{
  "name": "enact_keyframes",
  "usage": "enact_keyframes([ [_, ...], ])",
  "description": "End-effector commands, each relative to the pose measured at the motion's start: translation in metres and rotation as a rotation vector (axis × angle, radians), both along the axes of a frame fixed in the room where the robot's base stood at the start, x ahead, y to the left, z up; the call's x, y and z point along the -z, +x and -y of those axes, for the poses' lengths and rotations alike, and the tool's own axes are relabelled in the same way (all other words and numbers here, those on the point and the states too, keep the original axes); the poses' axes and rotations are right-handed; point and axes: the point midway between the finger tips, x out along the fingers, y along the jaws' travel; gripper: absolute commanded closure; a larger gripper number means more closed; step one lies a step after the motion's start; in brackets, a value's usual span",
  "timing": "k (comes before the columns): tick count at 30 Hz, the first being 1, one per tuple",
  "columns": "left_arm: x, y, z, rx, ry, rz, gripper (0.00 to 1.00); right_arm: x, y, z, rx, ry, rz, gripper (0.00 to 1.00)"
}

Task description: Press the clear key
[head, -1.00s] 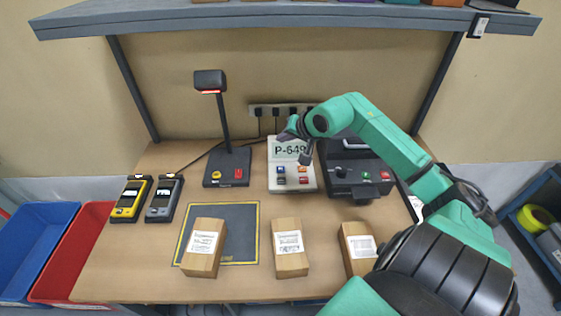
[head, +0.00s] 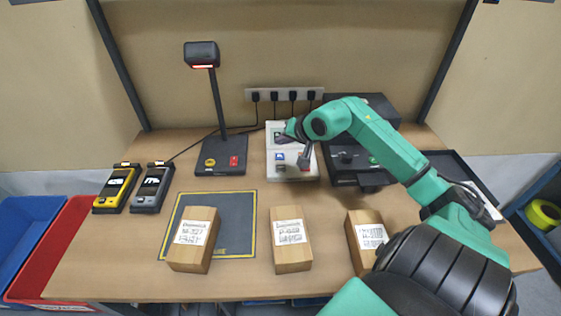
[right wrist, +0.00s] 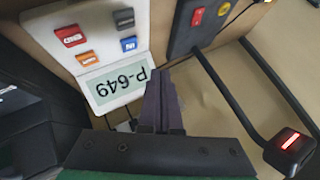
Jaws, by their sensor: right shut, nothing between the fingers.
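A white keypad unit (head: 272,141) stands at the back middle of the table. The key labels are too small to read for certain. My right gripper (head: 304,163) is shut and empty, pointing down over the right-hand keys in the head view and partly hiding them. Its shut fingers (right wrist: 160,80) also show in the right wrist view, near the display's edge. Contact with a key cannot be told. My left gripper is not in view.
A black device (head: 345,158) stands right of the keypad. A scanner stand (head: 219,150) and two handhelds (head: 117,188) stand left. Several cardboard boxes (head: 292,255) line the front, one on a dark mat (head: 236,225). A power strip (head: 285,94) is behind.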

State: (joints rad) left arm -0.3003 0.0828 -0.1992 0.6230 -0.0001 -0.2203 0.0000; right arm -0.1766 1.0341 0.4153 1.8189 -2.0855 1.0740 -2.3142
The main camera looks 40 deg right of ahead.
Motion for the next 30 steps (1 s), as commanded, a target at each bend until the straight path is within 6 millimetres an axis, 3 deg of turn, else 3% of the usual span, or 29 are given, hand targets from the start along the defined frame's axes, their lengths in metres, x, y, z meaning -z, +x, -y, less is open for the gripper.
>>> enact_keyframes([
  [10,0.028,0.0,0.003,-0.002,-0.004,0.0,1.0,0.055,0.0,0.0,0.0,0.002,-0.001,1.0],
  [15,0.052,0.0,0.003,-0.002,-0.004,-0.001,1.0,0.078,0.0,0.0,-0.001,-0.002,-0.001,1.0],
  [30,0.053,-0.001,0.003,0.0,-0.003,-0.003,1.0,0.078,0.0,0.0,0.001,0.0,-0.001,1.0],
])
